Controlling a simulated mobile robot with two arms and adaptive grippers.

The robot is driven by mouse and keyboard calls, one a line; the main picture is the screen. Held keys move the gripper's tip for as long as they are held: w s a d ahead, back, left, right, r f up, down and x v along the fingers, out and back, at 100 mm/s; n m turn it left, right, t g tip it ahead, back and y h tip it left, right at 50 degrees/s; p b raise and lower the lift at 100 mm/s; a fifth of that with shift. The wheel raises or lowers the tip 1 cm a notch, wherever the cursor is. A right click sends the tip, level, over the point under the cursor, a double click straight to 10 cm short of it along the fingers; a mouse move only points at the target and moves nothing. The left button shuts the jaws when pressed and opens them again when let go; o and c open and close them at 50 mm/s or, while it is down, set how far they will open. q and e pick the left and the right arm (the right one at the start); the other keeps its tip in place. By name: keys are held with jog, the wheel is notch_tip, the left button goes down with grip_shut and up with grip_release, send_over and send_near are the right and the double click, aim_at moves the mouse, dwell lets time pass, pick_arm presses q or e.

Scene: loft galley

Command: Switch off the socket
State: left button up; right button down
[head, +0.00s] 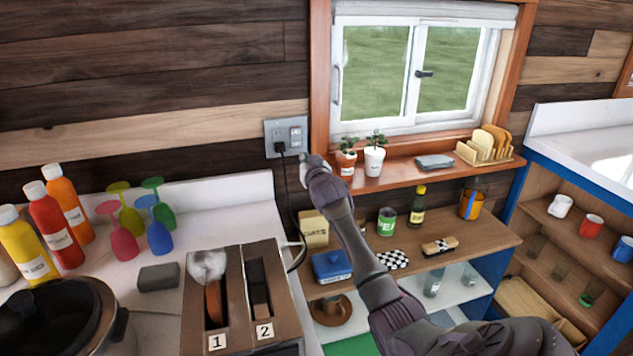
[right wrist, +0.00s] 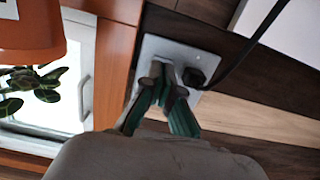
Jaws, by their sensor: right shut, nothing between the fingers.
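The socket (head: 272,127) is a grey wall plate left of the window, with switches on its right half. A black plug (head: 279,148) sits in its lower left, and its cord hangs down. My right gripper (head: 309,160) is just below and right of the plate, its fingers shut and empty. In the right wrist view, the fingertips (right wrist: 170,88) overlap the plate (right wrist: 152,46) beside the plug (right wrist: 194,77). They hide part of the plate, and I cannot tell whether they touch it. The switch positions are too small to read. My left gripper is out of view.
A toaster (head: 233,258) with slots marked 1 and 2 stands on the counter below. The windowsill (head: 400,172) holds potted plants (head: 374,160) close to my right gripper. Bottles (head: 55,228) and coloured glasses (head: 160,238) stand at left. Shelves (head: 450,250) fill the right.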

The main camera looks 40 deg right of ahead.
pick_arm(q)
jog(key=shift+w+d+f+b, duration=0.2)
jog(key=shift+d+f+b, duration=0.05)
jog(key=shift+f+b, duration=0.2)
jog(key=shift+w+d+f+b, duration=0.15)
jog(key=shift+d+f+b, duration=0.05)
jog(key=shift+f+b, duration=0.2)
pick_arm(e)
jog(key=s+a+f, duration=0.1)
jog(key=s+a, duration=0.2)
jog(key=s, duration=0.4)
jog(key=shift+a+f, duration=0.4)
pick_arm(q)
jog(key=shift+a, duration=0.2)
pick_arm(e)
jog(key=shift+s, duration=0.1)
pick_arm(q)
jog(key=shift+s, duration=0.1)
